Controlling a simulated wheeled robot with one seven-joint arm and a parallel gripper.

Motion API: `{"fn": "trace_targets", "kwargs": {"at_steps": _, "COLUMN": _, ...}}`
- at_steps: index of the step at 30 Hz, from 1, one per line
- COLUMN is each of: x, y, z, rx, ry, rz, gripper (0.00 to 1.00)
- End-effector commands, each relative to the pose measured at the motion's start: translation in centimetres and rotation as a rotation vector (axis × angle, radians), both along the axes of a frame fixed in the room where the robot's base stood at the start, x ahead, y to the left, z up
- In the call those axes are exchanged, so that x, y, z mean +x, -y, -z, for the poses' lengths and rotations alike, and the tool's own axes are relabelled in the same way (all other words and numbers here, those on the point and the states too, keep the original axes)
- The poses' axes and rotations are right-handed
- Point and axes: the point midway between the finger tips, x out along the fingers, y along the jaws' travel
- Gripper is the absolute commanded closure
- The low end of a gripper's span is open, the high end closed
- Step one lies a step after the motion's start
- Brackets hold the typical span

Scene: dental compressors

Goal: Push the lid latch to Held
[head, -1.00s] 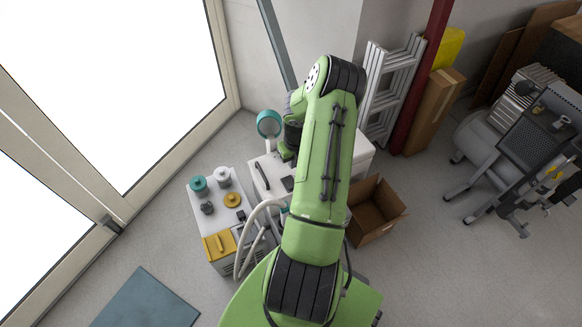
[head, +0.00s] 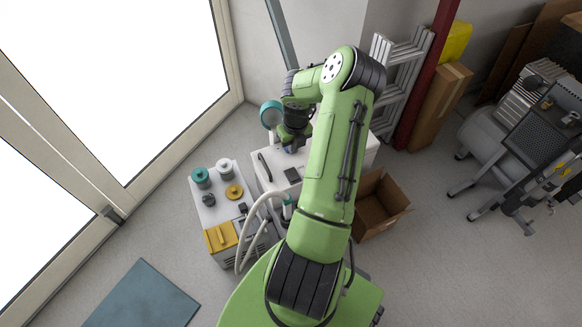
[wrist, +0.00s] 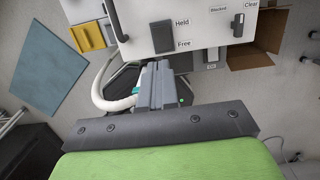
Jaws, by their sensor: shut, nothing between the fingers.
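The lid latch (wrist: 161,37) is a dark rectangular piece on the white lid of a cabinet, between the label "Held" at its upper right and "Free" at its lower right. Its exact setting is hard to tell. In the head view the latch (head: 292,175) is a small dark patch on the white top. My gripper (wrist: 158,66) is shut and empty; in the wrist view its tips appear just below the latch, near the "Free" end. Contact cannot be told. In the head view my gripper (head: 291,149) is over the white top, beyond the latch.
A black handle (wrist: 116,20) is left of the latch. A second dark switch (wrist: 238,25) sits right, by "Blocked" and "Clear". A white hose (head: 247,228), a unit with a yellow part (head: 221,237) and an open cardboard box (head: 379,204) stand close by.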

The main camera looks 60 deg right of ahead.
Motion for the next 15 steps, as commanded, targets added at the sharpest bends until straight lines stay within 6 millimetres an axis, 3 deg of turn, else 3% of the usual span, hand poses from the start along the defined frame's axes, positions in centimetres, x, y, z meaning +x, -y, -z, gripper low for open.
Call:
{"fn": "trace_targets", "kwargs": {"at_steps": 5, "x": 0.1, "y": 0.0, "z": 1.0, "rx": 0.003, "ry": -0.001, "rz": 0.0, "gripper": 1.0}}
{"fn": "trace_targets", "kwargs": {"at_steps": 15, "x": 0.9, "y": 0.4, "z": 8.3, "rx": 0.004, "ry": 0.0, "rz": 0.001, "gripper": 1.0}}
